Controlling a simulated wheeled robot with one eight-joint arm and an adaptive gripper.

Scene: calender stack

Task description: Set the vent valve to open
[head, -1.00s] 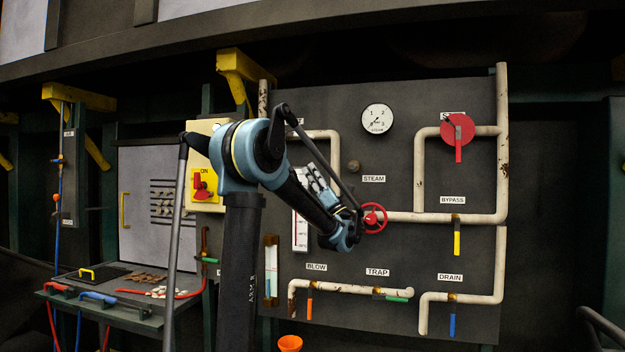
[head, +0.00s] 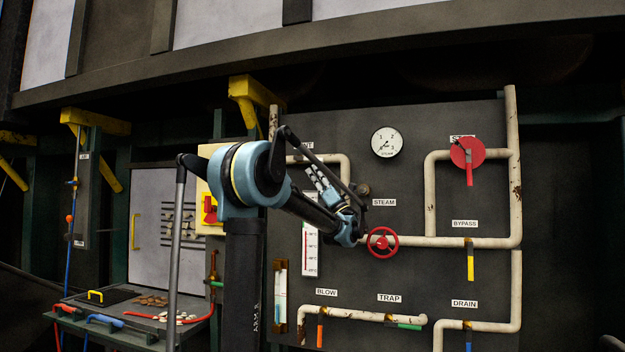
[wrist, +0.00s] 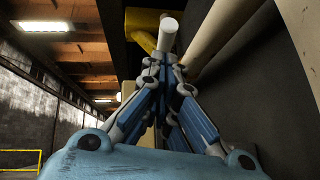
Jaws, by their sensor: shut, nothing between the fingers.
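The vent valve is not clearly visible. In the head view a label ending in "T" (head: 307,145) shows beside my arm at the panel's upper left, above a cream pipe (head: 335,157); my arm hides the area left of it. My gripper (head: 314,170) is shut and empty, its fingers pointing up and left in front of the panel, below that label. In the wrist view my gripper (wrist: 160,62) has its fingertips together, just below a pale round-ended rod (wrist: 169,32). I cannot tell whether they touch or whether the rod belongs to the valve.
A red handwheel (head: 381,242) lies right of my wrist. A gauge (head: 386,142), a red lever (head: 469,165) and a yellow bypass handle (head: 470,262) are further right. A yellow bracket (head: 245,100) juts out above my arm. Pipes run close to the gripper.

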